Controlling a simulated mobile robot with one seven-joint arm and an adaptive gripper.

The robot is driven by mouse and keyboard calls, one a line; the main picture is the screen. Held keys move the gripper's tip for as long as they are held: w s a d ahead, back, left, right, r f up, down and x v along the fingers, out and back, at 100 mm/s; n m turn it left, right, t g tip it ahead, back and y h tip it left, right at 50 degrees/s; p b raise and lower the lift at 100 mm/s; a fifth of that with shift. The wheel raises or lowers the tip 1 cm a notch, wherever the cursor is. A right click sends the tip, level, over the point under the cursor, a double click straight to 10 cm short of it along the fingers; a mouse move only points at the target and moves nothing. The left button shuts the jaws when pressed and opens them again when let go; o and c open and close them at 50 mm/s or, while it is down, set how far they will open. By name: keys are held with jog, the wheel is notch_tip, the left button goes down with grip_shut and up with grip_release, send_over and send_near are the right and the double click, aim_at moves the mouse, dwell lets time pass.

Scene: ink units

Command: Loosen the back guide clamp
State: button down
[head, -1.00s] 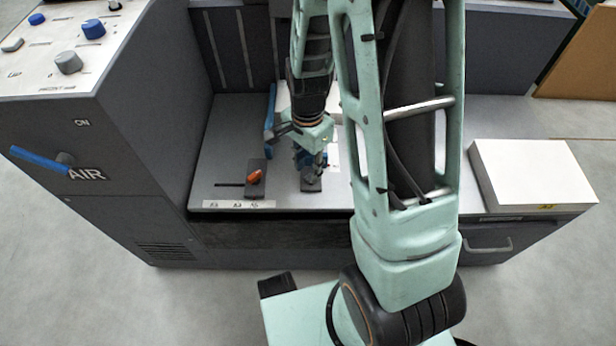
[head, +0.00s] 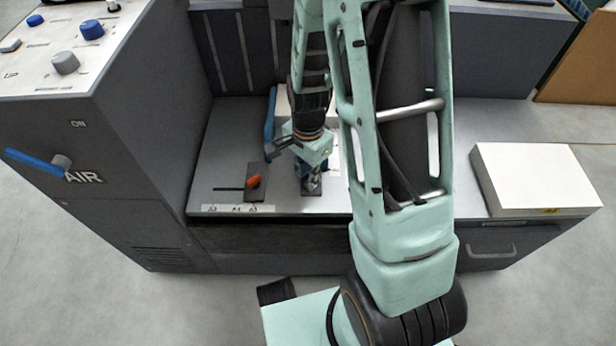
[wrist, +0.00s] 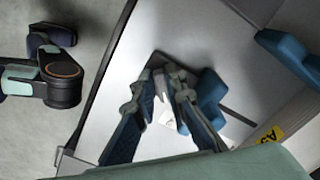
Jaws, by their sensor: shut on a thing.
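My gripper (head: 312,183) points down at a small dark clamp plate (head: 311,192) on the grey machine bed. In the wrist view its two blue-padded fingers (wrist: 165,78) are closed in on a small grey piece, which I take for the back guide clamp's knob. The fingers mostly hide it. A blue block (wrist: 208,95) stands right beside the fingers.
A blue guide bar (head: 270,118) stands behind the orange knob. A white paper stack or box (head: 535,178) lies on the right. The control console (head: 70,130) with a blue AIR lever (head: 35,160) rises on the left. A marked label strip (head: 237,209) runs along the front edge.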

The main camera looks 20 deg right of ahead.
jog(key=shift+n, duration=0.4)
jog(key=n, duration=0.2)
jog(key=n+p, duration=0.1)
jog(key=shift+s+d+n, duration=0.15)
jog(key=shift+s+n, duration=0.05)
jog(key=shift+n, duration=0.2)
jog(key=n, duration=0.3)
jog(key=n+p, duration=0.1)
jog(key=shift+s+d, duration=0.15)
jog(key=shift+d, duration=0.1)
jog(key=n, duration=0.2)
jog(key=n+p, duration=0.1)
jog(key=n, duration=0.2)
jog(key=shift+d+r, duration=0.1)
jog(key=shift+d, duration=0.1)
jog(key=n+p, duration=0.2)
jog(key=n, duration=0.2)
jog(key=shift+d, duration=0.2)
jog(key=shift+n, duration=0.3)
jog(key=c, duration=2)
grip_release()
jog(key=shift+o, duration=0.2)
